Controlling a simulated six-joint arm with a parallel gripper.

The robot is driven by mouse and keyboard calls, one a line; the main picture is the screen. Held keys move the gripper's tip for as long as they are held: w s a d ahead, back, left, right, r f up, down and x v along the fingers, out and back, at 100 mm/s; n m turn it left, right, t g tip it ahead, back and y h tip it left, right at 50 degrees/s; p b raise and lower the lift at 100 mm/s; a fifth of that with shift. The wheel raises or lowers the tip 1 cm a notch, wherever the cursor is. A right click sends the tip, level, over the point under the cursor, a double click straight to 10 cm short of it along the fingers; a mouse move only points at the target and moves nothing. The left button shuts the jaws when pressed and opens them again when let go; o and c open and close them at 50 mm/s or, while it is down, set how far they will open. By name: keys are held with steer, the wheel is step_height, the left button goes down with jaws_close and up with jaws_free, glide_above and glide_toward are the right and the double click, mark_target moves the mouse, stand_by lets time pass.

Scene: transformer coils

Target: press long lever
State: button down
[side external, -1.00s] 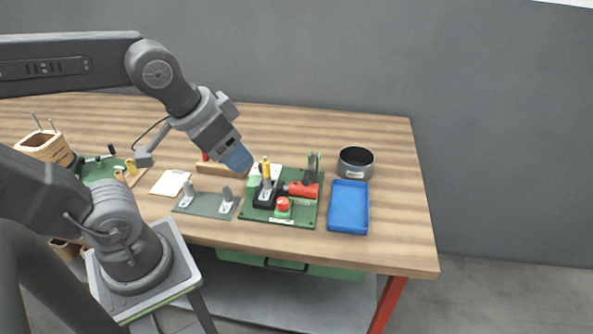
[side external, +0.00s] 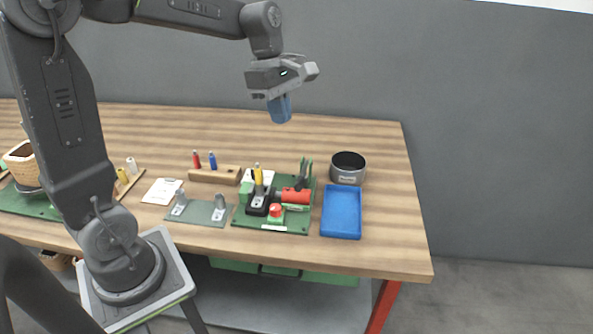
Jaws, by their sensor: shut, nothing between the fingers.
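My gripper (side external: 280,109) has blue fingers that are shut and hold nothing. It hangs high above the back of the bench, well clear of everything. Below it in the side view is a green board (side external: 243,220) with a small fixture on it. The fixture has a yellow upright part (side external: 258,174) on a black base, a red cylinder-like block (side external: 296,196), a red button (side external: 276,209) on a green box, and a dark upright part with green prongs (side external: 304,172). I cannot tell which of these parts is the long lever.
A blue tray (side external: 341,233) and a dark round pot (side external: 348,165) stand right of the board. A grey plate with two brackets (side external: 200,219) lies left. A wooden block (side external: 214,175) holds red and blue-handled tools. The back of the bench is clear.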

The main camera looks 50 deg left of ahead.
mark_target(298, 180)
steer(key=w+a+n, duration=0.1)
steer(key=n, duration=0.1)
steer(key=w+a+f+n, duration=0.1)
steer(key=n, duration=0.1)
steer(key=w+a+f+n+g+h, duration=0.1)
steer(key=w+n, duration=0.1)
steer(key=shift+a+f, duration=0.25)
steer(key=x, duration=1.4)
steer(key=shift+d, duration=0.15)
